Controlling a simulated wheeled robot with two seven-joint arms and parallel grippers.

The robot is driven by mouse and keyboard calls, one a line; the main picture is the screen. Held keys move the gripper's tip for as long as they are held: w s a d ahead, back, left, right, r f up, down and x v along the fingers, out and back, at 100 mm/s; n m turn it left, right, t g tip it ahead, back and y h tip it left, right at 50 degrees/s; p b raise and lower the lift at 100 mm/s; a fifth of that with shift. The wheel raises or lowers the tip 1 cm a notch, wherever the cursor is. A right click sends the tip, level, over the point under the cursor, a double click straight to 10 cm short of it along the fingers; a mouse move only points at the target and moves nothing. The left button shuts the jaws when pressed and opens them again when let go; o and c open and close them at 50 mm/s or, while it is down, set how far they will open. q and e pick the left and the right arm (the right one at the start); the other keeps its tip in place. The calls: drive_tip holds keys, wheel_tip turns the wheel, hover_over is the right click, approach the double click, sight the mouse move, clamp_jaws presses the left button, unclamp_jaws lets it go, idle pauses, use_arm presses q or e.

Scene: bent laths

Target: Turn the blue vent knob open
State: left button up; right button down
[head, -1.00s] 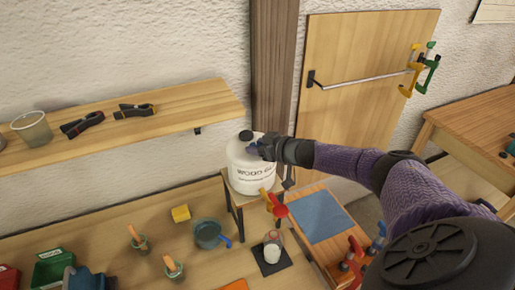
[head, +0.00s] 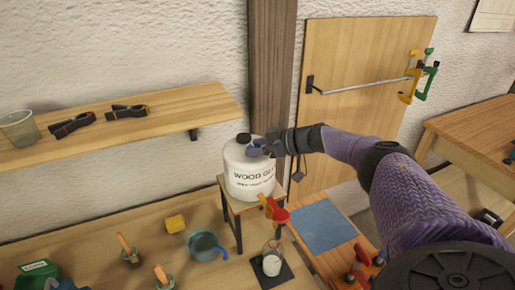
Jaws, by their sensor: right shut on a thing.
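A white wood glue jug (head: 249,178) with a dark cap (head: 244,138) stands on a small wooden stand (head: 226,197). The blue vent knob (head: 254,151) shows at the jug's upper right, partly covered by my fingers. My right gripper (head: 265,149) reaches in from the right and is shut on the knob. How far the knob is turned is too small to tell. A red and yellow tap (head: 273,210) sits low on the jug's front. My left gripper is not in view.
A glass jar with white contents (head: 272,260) stands on a dark mat (head: 262,277) below the tap. A blue pot (head: 205,245), a yellow block (head: 176,223) and glue brushes (head: 128,250) are on the bench. A shelf (head: 170,108) runs along the wall at left.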

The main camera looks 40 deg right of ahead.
drive_tip(key=shift+c, duration=0.7)
unclamp_jaws()
drive_tip(key=v, duration=1)
drive_tip(key=shift+w, duration=0.1)
